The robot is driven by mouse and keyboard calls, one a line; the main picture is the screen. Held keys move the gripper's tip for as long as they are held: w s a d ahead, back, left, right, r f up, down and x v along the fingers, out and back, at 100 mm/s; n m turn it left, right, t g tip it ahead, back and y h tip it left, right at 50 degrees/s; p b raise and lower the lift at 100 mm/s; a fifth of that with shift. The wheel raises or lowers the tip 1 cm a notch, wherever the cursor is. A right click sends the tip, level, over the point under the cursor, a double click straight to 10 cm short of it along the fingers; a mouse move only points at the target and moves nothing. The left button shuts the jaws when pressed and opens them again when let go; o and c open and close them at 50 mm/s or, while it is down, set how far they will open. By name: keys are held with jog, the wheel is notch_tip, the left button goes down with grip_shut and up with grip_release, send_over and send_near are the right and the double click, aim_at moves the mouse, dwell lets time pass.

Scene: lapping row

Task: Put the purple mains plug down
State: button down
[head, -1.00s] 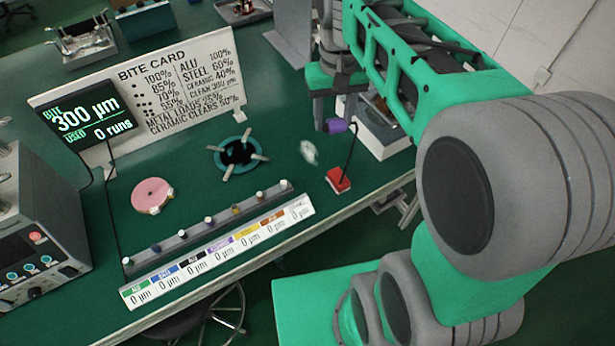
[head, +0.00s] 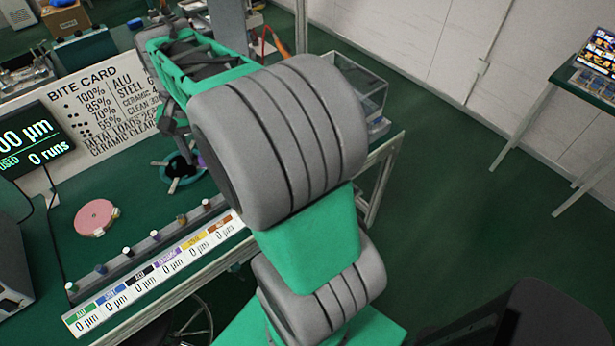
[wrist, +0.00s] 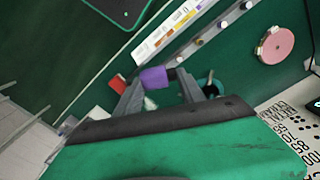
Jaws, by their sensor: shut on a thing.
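The purple mains plug (wrist: 154,78) is held between the two fingers of my gripper (wrist: 160,82) in the wrist view. In the head view only a sliver of purple (head: 202,160) shows beside my arm, which hides most of the plug and my gripper's fingertips. The plug appears to be above the green bench; its exact height is unclear. A red box (wrist: 117,84) shows just left of the plug in the wrist view; my arm hides it in the head view.
A dark ring with pale arms (head: 180,172) lies by my gripper. A pink disc (head: 96,217) lies on the bench to the left. A rail with several knobs (head: 150,243) and a label strip (head: 158,268) run along the front edge. The bite card (head: 105,110) stands behind.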

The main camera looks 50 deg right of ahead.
jog(key=s+d+f+m+b, duration=0.1)
jog(key=s+d+f+m, duration=0.1)
jog(key=d+f+m, duration=0.2)
jog(key=s+d+f+m+b, duration=0.1)
jog(key=s+d+f+m, duration=0.2)
jog(key=d+f, duration=0.8)
jog(key=s+d+f+m+b, duration=0.1)
jog(key=d+f+m, duration=0.4)
jog(key=d, duration=1)
jog(key=shift+s+d+f+m+b, duration=0.2)
jog(key=shift+s+f, duration=0.2)
jog(key=shift+f, duration=0.25)
jog(key=shift+s+d+f+m+b, duration=0.1)
jog(key=shift+s+d+f, duration=0.1)
jog(key=shift+s+f, duration=0.35)
notch_tip(320, 180, down, 3)
jog(key=shift+w+r+p, duration=0.15)
jog(key=shift+p, duration=0.3)
jog(key=shift+f, duration=0.45)
jog(key=c, duration=0.7)
grip_release()
jog(key=shift+r, duration=0.1)
